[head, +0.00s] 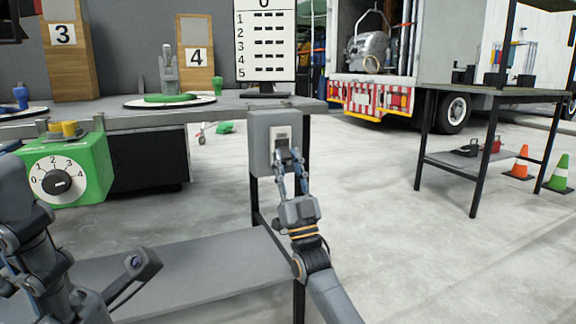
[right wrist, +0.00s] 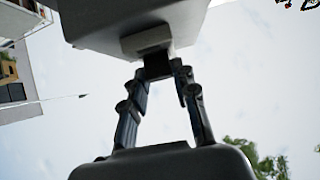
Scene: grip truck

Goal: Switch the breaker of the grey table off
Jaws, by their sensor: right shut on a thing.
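The breaker is a grey box (head: 261,150) fixed to the front right corner of the grey table (head: 225,104). It has a light plate (head: 281,133) with a dark lever. My right gripper (head: 291,160) reaches up to the breaker from below. Its fingers are closed around the lever, which is largely hidden between them in the head view. In the right wrist view the fingertips (right wrist: 165,74) pinch the dark lever (right wrist: 157,63) just below the light plate (right wrist: 147,41) of the box (right wrist: 125,22). My left arm shows at lower left; its fingers are not visible.
A green dial box (head: 85,165) is at the left. A display (head: 266,40) and a hand model (head: 170,68) stand on the table. A lower grey shelf (head: 190,270) lies below. A dark table (head: 490,97), cones (head: 521,165) and a truck stand at right. The middle floor is clear.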

